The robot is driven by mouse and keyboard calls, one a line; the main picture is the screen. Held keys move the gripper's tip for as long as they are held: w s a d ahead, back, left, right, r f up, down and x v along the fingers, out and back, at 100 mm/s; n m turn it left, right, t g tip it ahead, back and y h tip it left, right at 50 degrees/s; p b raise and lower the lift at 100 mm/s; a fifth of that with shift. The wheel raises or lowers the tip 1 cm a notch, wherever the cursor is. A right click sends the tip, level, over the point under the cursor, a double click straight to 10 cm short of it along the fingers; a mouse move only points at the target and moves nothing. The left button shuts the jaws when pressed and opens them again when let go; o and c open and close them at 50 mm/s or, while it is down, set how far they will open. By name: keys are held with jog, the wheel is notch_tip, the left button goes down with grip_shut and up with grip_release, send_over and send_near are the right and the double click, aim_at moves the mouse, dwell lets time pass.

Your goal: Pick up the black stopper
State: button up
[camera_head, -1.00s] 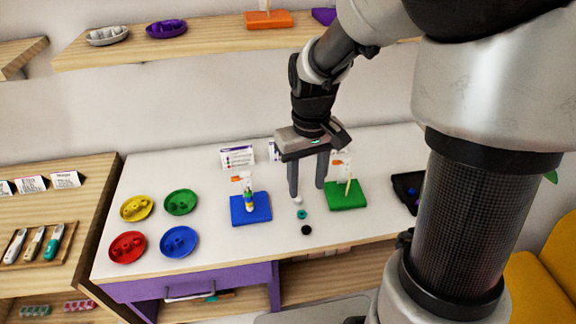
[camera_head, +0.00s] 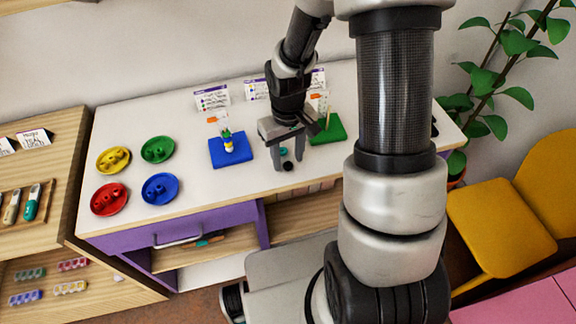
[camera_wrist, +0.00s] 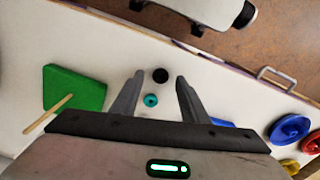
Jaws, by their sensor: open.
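The black stopper (camera_wrist: 160,75) is a small round black piece on the white table, near its front edge. In the wrist view it lies between and just beyond the tips of my open gripper (camera_wrist: 157,76). In the head view the stopper (camera_head: 287,166) shows between the fingers of my gripper (camera_head: 288,164), which points down over the table. A small teal bead (camera_wrist: 151,100) lies close to the stopper, between the fingers. It also shows in the head view (camera_head: 284,152). The gripper holds nothing. The height of the fingertips above the table is hard to tell.
A blue board (camera_head: 222,158) with beads on a peg stands left of my gripper. A green board (camera_head: 335,133) with a thin wooden stick is to the right. Yellow, green, red (camera_head: 109,199) and blue (camera_head: 160,189) dishes sit further left. A purple drawer (camera_head: 180,230) is below the table edge.

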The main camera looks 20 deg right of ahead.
jog(key=shift+f, duration=0.65)
grip_shut()
jog(key=shift+r, duration=0.1)
